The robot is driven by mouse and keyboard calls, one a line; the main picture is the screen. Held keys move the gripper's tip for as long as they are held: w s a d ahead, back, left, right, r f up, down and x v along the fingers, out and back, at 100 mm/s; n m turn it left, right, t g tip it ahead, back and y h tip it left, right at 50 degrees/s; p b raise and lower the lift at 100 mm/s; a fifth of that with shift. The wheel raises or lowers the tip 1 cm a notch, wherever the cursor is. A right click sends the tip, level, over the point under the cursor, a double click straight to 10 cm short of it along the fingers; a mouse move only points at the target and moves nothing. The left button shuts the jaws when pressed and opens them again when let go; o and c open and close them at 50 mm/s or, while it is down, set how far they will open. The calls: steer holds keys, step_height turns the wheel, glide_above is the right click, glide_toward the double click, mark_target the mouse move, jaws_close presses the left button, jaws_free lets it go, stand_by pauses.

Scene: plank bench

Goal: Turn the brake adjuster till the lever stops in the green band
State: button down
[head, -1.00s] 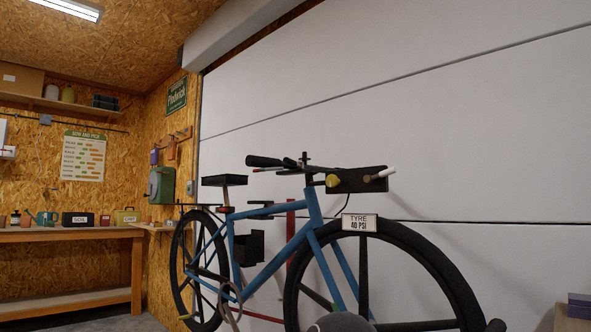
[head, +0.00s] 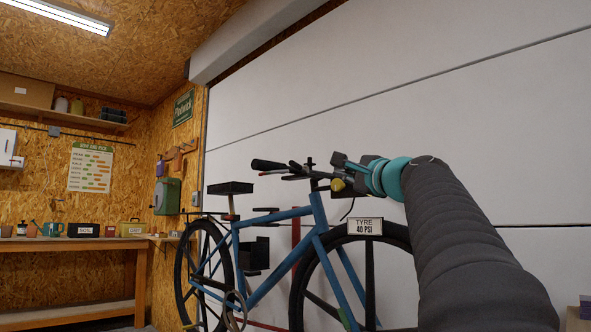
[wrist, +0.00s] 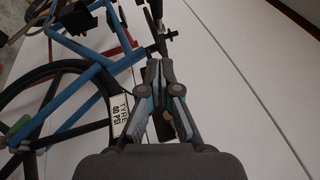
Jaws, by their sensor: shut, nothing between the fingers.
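A yellow round knob (head: 338,184), which looks like the brake adjuster, sits at the front of the handlebar on a blue bicycle (head: 284,215). My gripper (head: 342,163) is shut and empty, with its tips just above and beside the knob in the head view; I cannot tell whether they touch it. In the wrist view the closed fingers (wrist: 156,68) point toward the handlebar area, and the knob cannot be made out there. My arm and gripper hide most of the dark block beside the knob. No brake lever scale or green band can be made out.
A "TYRE 40 PSI" sign (head: 362,226) stands above the front wheel, below my gripper. A pale panelled wall (head: 460,90) is behind the bicycle. A wooden bench (head: 70,242) with small items is at the left.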

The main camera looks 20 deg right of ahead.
steer(key=p, duration=0.4)
glide_toward(299, 166)
steer(key=w+d, duration=0.2)
steer(key=w, duration=0.2)
steer(key=shift+w+a+r, duration=0.45)
steer(key=shift+a+r, duration=0.05)
steer(key=shift+a, duration=0.25)
steer(key=shift+w+a+r+p, duration=0.1)
steer(key=shift+w+a+p, duration=0.2)
steer(key=shift+w+a, duration=0.2)
